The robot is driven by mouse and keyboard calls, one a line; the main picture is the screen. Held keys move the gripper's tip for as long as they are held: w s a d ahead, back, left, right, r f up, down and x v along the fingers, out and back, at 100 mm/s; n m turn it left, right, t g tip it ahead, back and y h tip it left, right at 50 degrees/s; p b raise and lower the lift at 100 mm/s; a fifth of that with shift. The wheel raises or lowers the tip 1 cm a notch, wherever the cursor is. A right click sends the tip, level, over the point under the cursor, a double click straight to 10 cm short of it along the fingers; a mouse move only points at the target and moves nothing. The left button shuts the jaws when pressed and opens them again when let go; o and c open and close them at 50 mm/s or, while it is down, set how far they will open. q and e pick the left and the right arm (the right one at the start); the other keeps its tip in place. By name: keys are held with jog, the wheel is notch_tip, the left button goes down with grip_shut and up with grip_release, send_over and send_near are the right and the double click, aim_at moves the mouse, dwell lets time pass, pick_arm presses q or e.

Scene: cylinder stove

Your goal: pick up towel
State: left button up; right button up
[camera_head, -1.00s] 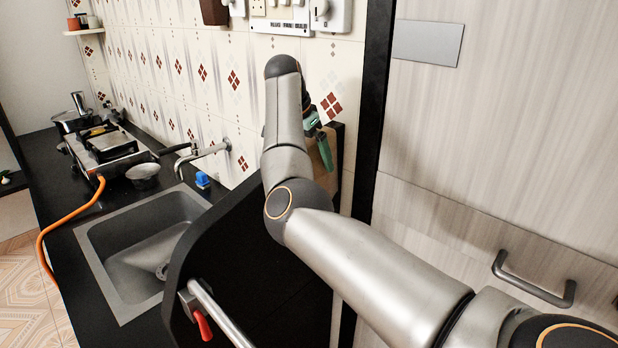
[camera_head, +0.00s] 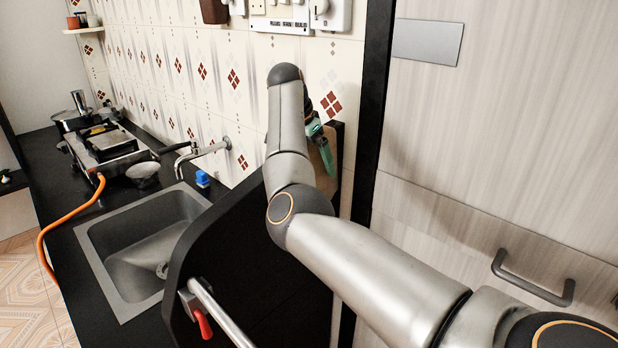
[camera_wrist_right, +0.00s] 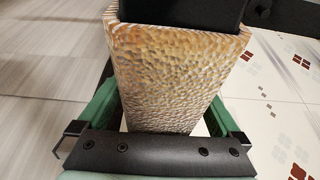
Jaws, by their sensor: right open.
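The towel (camera_wrist_right: 175,75), tan and orange with a bumpy weave, hangs over a dark ledge in the right wrist view. In the head view a brown strip of it (camera_head: 332,158) shows beside the dark panel, mostly hidden by my right arm. My right gripper (camera_head: 320,148) is open, with green fingers. In the right wrist view its fingers (camera_wrist_right: 165,112) stand on either side of the towel's lower part. I cannot tell whether they touch it. My left gripper is not in view.
A black curved panel (camera_head: 235,260) stands between the sink (camera_head: 140,255) and my right arm. A metal bar (camera_head: 218,315) with a red part is at the bottom. A stove (camera_head: 105,145) sits on the counter further left. A pale cabinet (camera_head: 500,150) fills the right side.

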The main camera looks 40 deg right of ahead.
jog(key=shift+c, duration=0.2)
grip_shut()
dwell(0.6)
